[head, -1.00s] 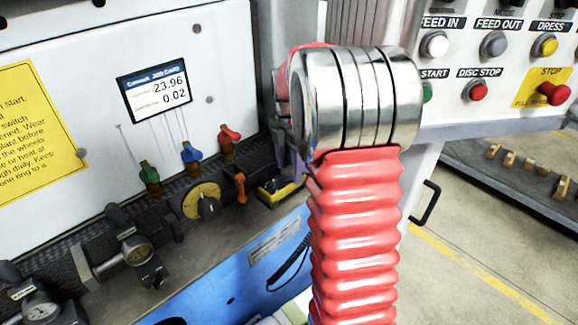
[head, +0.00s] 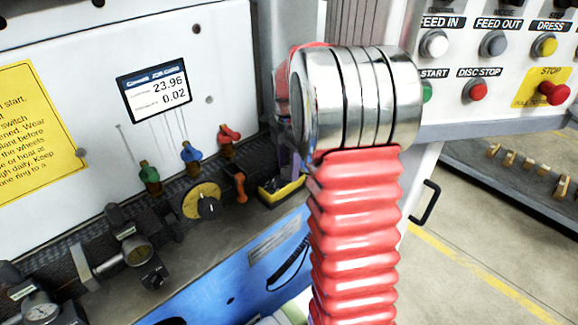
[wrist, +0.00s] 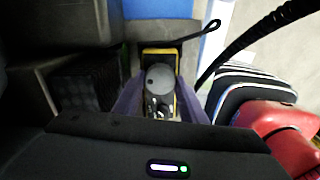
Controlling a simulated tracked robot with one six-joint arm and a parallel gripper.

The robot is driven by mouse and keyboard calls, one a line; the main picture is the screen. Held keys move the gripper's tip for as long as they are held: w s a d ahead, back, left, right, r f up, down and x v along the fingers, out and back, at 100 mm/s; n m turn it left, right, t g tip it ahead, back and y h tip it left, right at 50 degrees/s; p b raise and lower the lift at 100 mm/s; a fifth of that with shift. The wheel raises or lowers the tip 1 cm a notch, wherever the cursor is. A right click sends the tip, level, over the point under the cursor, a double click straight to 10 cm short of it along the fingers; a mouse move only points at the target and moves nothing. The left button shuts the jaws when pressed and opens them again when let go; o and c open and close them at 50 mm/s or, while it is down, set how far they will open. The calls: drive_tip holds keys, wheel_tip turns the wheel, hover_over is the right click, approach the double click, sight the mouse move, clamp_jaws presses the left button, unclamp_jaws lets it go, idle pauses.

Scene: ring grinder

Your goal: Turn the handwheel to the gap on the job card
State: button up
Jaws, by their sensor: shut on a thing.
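In the wrist view my gripper (wrist: 160,108) has two dark purple fingers, one each side of a small metal part. A round grey disc (wrist: 158,75), apparently the handwheel, sits just beyond them over a yellow-edged base (wrist: 160,52). The grip looks closed on this wheel, but the exact contact is dark. In the head view my red arm hides most of the gripper; a purple finger shows above a yellow tray-like base (head: 284,191). A display (head: 154,92) reads 23.96 and 0.02.
Green (head: 150,174), blue (head: 191,152) and red (head: 229,134) valve levers stand left of my arm. A yellow dial with a black knob (head: 203,201) and gauges are below. A button panel (head: 500,55) with a red stop button (head: 553,92) is at right.

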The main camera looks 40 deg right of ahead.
drive_tip(key=shift+m, duration=0.3)
drive_tip(key=m, duration=1.3)
drive_tip(key=shift+m, duration=0.4)
drive_tip(key=m, duration=1.4)
drive_tip(key=shift+d, duration=0.1)
drive_tip(key=o, duration=1.1)
